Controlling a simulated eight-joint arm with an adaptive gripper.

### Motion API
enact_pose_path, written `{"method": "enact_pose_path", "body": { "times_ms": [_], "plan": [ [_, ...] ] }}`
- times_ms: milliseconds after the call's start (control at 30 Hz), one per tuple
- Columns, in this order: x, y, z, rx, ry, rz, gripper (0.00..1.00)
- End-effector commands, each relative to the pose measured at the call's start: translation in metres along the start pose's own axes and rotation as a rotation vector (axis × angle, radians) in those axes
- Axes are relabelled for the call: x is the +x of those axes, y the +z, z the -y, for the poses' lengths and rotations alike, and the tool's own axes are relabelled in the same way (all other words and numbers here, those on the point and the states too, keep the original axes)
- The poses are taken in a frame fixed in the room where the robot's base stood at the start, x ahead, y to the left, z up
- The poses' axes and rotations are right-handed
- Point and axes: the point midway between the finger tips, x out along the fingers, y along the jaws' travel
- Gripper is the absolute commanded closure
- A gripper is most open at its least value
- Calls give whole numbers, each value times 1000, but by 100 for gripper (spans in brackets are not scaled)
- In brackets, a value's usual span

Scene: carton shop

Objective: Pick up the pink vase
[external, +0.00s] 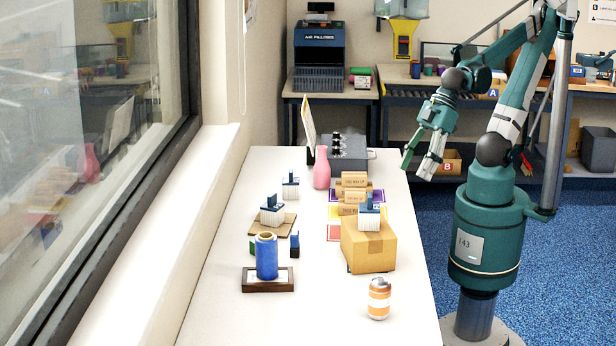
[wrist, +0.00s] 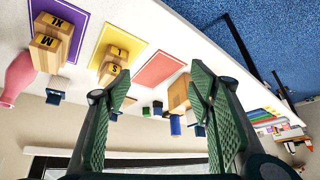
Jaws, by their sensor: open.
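The pink vase (external: 321,168) stands upright on the white table, toward its far end, in front of a grey box. In the wrist view the vase (wrist: 18,78) shows at the left edge, partly cut off, with the picture turned roughly upside down. My gripper (external: 419,160) is open and empty, off the table's right edge in the external view. It is well to the right of the vase and apart from it. Both green-padded fingers of my gripper (wrist: 160,82) show in the wrist view with nothing between them.
Lettered wooden blocks (external: 353,192) on coloured mats lie right of the vase. A grey box (external: 349,152) with dark knobs and a leaning sign (external: 309,122) stand behind it. A cardboard box (external: 368,248), blue roll (external: 266,257) and orange-white can (external: 379,299) stand nearer.

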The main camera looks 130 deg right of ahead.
Motion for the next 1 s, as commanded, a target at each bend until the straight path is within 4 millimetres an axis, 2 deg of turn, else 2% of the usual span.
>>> {"method": "enact_pose_path", "body": {
  "times_ms": [100,433,1000],
  "plan": [
    [-1,-17,-14,75,29,22,47],
    [7,-49,-54,286,111,77,47],
    [27,-89,-135,657,270,148,47]
  ]
}}
